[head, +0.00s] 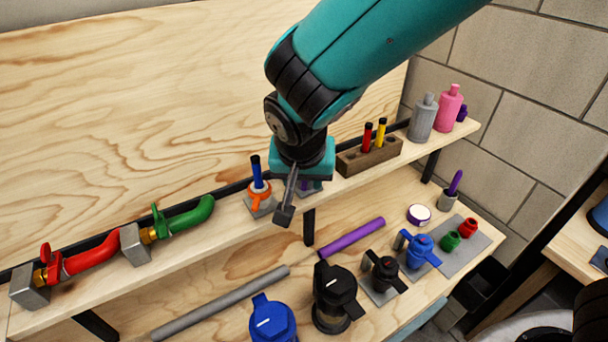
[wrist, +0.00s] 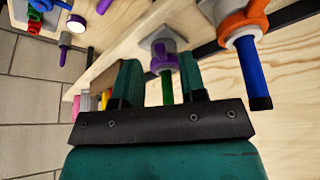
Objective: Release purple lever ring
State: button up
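The purple lever ring (wrist: 158,58) sits at a grey holder (wrist: 160,36) on the shelf, with a green rod (wrist: 167,88) extending from it. In the head view, only a small purple part (head: 305,186) shows below my gripper's teal body. In the wrist view my gripper (wrist: 160,68) is open, its two teal fingers apart with the purple ring and green rod showing between them. I cannot tell whether a finger touches the ring. In the head view the fingers are mostly hidden.
An orange lever ring with a blue rod (head: 257,172) stands close beside my gripper. A wooden block with red and yellow rods (head: 370,154) is on the other side. Red (head: 90,258) and green (head: 190,215) hoses lie farther left. A purple tube (head: 351,237) lies below.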

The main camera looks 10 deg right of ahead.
jog(key=shift+x, duration=1.15)
grip_shut()
jog(key=shift+d, duration=0.1)
jog(key=shift+w+d+n+g+y+b, duration=0.4)
jog(key=shift+d+n+y+b, duration=0.4)
jog(key=shift+n, duration=1.55)
jog(key=shift+w+d+n+g+y+b, duration=0.4)
jog(key=shift+d+n+y, duration=0.6)
jog(key=shift+n, duration=1.3)
jog(key=shift+w+d+n+g+y+b, duration=0.2)
jog(key=shift+w+d+n+y+b, duration=0.5)
jog(key=shift+n, duration=1.65)
jog(key=shift+s+d, duration=0.2)
jog(key=shift+d, duration=0.15)
